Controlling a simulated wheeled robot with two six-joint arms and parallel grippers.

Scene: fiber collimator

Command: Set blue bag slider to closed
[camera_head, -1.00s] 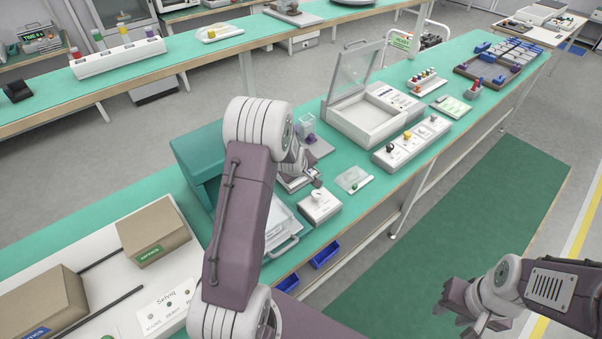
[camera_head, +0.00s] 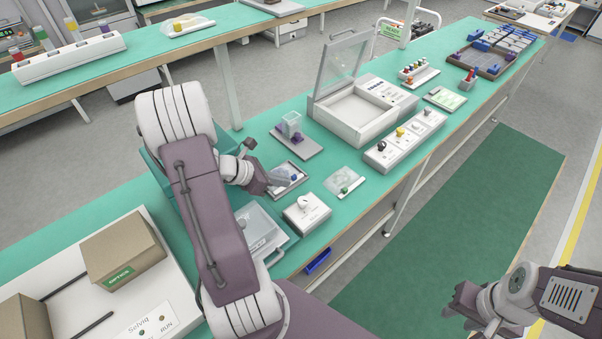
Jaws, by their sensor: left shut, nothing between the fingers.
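A clear bag (camera_head: 284,177) lies in a small grey tray (camera_head: 301,184) on the green bench. A small blue spot on it, looking like the blue slider (camera_head: 293,178), shows just right of my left gripper. My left gripper (camera_head: 275,186) is shut and empty, low over the left side of this tray. Whether its tips touch the bag or slider I cannot tell. A second clear bag (camera_head: 345,178) with a green slider (camera_head: 344,190) lies to the right. My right gripper (camera_head: 456,305) hangs at the lower right, away from the bench; its jaw opening is unclear.
A white box with a knob (camera_head: 306,212) stands in front of the tray. A grey plate with a clear cup (camera_head: 292,128) is behind it. An open-lidded white case (camera_head: 352,115) and a switch panel (camera_head: 405,140) are further right. A teal housing (camera_head: 160,172) is left, partly behind my arm.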

